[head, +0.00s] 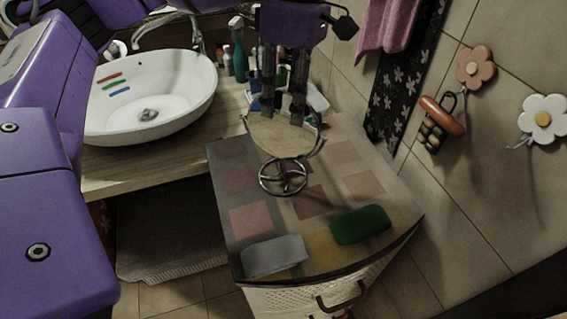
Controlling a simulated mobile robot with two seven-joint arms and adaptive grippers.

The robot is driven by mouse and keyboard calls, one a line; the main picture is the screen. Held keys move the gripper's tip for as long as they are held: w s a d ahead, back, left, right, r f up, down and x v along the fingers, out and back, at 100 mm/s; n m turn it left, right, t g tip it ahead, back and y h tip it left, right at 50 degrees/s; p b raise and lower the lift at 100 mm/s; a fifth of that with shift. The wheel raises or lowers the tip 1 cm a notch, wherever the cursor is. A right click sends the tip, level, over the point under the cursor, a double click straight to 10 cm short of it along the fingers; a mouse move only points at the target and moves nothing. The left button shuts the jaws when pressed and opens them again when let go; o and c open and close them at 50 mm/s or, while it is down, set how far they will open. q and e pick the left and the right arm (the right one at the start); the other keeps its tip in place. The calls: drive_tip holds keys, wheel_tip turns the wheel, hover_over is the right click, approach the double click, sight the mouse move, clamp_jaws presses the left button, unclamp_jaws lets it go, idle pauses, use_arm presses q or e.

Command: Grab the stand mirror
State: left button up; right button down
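The stand mirror (266,139) stands upright on the cabinet top, with a round face in a thin metal frame and a wheel-like wire base (283,178). My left gripper (283,112) comes down from above. Its two dark fingers are parted and overlap the upper part of the mirror in the head view. I cannot tell whether they touch it. The fingers hide part of the mirror's top edge. My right gripper is not in view.
The cabinet top (225,155) has a patchwork pattern. A grey block (273,256) and a green block (360,225) lie near its front edge. A white basin (180,85) is at left. Bottles (240,62) stand behind, close to the tiled wall (480,190).

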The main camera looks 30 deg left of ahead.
sight(282, 119)
use_arm(q)
drive_tip(key=x, duration=0.4)
drive_tip(key=shift+s+a+f+p, duration=0.25)
drive_tip(key=shift+a+f+p, duration=0.05)
drive_tip(key=shift+a+p, duration=0.1)
drive_tip(key=shift+d+f, duration=0.1)
drive_tip(key=shift+f, duration=0.15)
clamp_jaws()
drive_tip(key=shift+r, duration=0.1)
